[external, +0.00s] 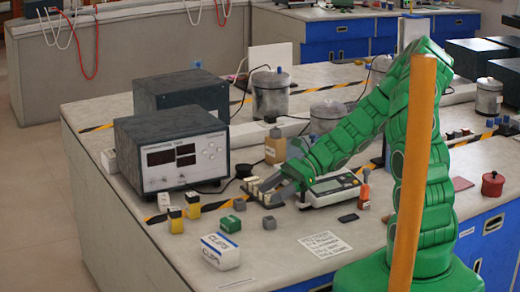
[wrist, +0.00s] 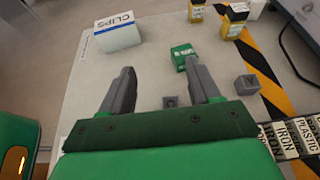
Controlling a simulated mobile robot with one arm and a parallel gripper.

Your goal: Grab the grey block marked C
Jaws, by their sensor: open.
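A small grey block (wrist: 170,102) lies on the bench between the lines of my two fingers in the wrist view, close to the palm bar. Its top mark looks like a C, but it is small. It also shows in the external view (external: 270,223), below my gripper. A second grey block (wrist: 247,84), with a V-like mark, lies to the right, outside the fingers; the external view shows it too (external: 239,204). My gripper (wrist: 158,68) is open and empty, above the bench; in the external view it (external: 271,194) points down-left.
A green block (wrist: 184,56) lies just beyond the right fingertip. A CLIPS box (wrist: 118,32) stands at upper left. Yellow-labelled bottles (external: 176,221) stand near the instrument (external: 172,150). Lettered blocks (wrist: 290,138) sit at lower right. A scale (external: 330,190) is beside my gripper.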

